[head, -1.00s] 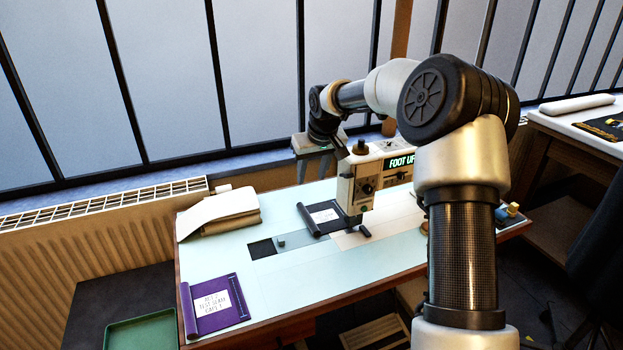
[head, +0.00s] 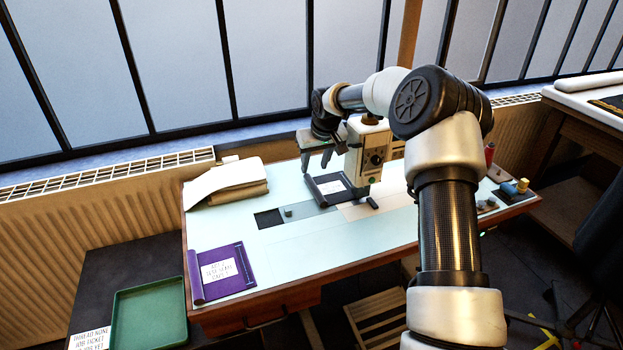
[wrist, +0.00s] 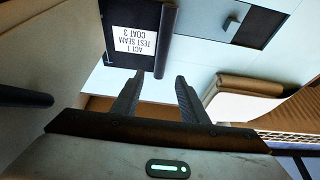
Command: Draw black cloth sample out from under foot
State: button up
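The black cloth sample (head: 323,189) lies on the pale table beside the sewing machine head (head: 371,150), with a white label and a rolled edge at its left. The wrist view shows the sample (wrist: 116,16) too, its label reading "ACT 1 TEST SEAM COAT 3" upside down. Its right end reaches the machine's base in the head view; the foot's contact with it is hidden. My gripper (head: 316,162) is above the sample's rolled edge. In the wrist view my gripper (wrist: 160,77) is open, fingers apart and empty, with the rolled edge just beyond the tips.
A purple sample (head: 240,284) lies at the table's front left. Folded cream cloth (head: 226,186) sits at the back left. A green tray (head: 148,318) stands lower left. Thread spools (head: 520,186) stand at the right end. Table around the dark slot (head: 268,218) is clear.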

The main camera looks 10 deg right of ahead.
aim_at(310, 180)
jog(key=b+x, duration=0.1)
jog(key=x, duration=0.6)
jog(key=shift+a+f, duration=0.1)
jog(key=shift+f, duration=0.2)
grip_shut()
